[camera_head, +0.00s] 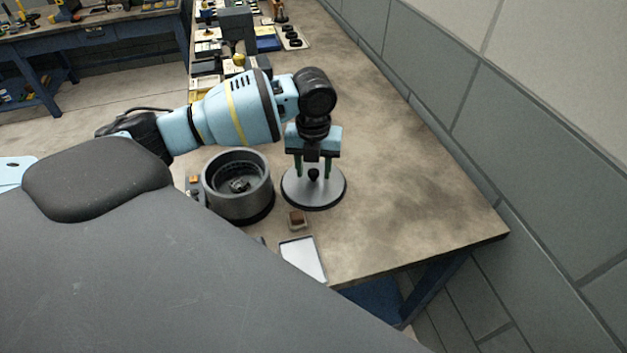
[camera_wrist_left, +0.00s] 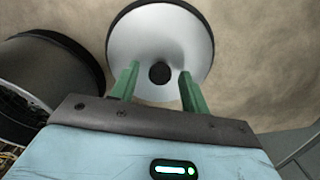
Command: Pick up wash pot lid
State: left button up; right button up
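The wash pot lid (camera_head: 313,192) is a round grey metal disc with a dark rim and a small black knob. It lies on the bench just right of the open wash pot (camera_head: 238,190). My left gripper (camera_head: 313,173) is directly above the lid, pointing down, with its green fingers spread on either side of the knob. In the left wrist view the lid (camera_wrist_left: 160,30) lies beyond the fingers, and the knob sits between the left gripper's fingertips (camera_wrist_left: 158,80) with gaps on both sides. My right gripper is not in view.
A small brown block (camera_head: 297,219) and a pale shallow tray (camera_head: 303,258) lie in front of the lid. Several parts and boxes (camera_head: 240,45) fill the bench's far end. The bench right of the lid is clear up to the wall (camera_head: 480,130).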

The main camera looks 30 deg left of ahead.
pick_arm(q)
grip_shut()
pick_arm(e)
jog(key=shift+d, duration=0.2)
pick_arm(q)
jog(key=shift+r, duration=0.1)
